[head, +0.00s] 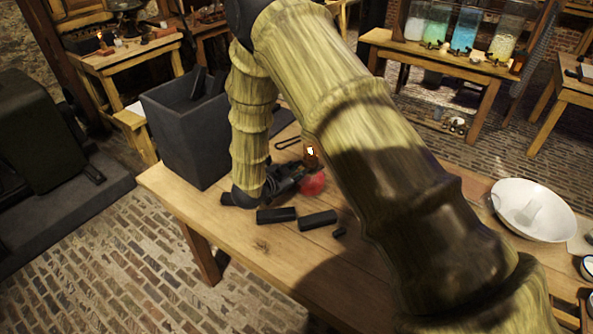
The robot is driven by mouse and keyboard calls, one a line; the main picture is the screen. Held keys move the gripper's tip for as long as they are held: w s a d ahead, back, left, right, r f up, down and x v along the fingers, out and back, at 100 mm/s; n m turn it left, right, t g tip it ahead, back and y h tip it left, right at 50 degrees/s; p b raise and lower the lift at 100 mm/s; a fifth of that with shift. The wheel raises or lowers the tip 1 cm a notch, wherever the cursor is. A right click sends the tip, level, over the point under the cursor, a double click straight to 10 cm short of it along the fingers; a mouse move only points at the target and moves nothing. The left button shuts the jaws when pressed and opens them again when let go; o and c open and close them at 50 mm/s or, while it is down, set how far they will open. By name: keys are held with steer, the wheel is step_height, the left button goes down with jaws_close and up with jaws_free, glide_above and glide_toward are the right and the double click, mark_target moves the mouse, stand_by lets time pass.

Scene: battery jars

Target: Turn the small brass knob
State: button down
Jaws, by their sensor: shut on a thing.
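A small lamp-like object with a round red body (313,183) and an amber top with a bright spot (311,153) stands on the wooden table, partly behind my arm. My gripper (293,181) is dark and reaches sideways to the left side of the red body. Its fingers are shut at that side, where the small brass knob appears to be held. The knob itself is hidden by the fingers and too small to make out.
Black blocks (318,220) lie on the table (262,246) in front of my gripper. A tall dark bin (188,135) stands at left, a white bowl (535,210) at right. Jars of coloured liquid (465,29) stand on a back table. The table's front left is clear.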

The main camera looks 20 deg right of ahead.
steer(key=n+g+p, duration=0.1)
steer(key=n+g, duration=0.1)
steer(key=n+h+p, duration=0.1)
steer(key=n, duration=0.1)
steer(key=shift+w+a+r+g+p, duration=0.1)
steer(key=shift+w+a+g+p, duration=0.05)
steer(key=shift+w+g+p, duration=0.2)
steer(key=n+g, duration=0.1)
steer(key=n, duration=0.1)
steer(key=n+g+h, duration=0.1)
steer(key=n, duration=0.1)
steer(key=shift+w+a+g+h, duration=0.1)
steer(key=shift+w+g+h, duration=0.1)
steer(key=shift+g+h, duration=0.1)
steer(key=shift+n, duration=0.3)
steer(key=c, duration=1.3)
jaws_free()
steer(key=shift+c, duration=0.2)
steer(key=v, duration=1.2)
steer(key=shift+f, duration=0.3)
steer(key=shift+a, duration=0.1)
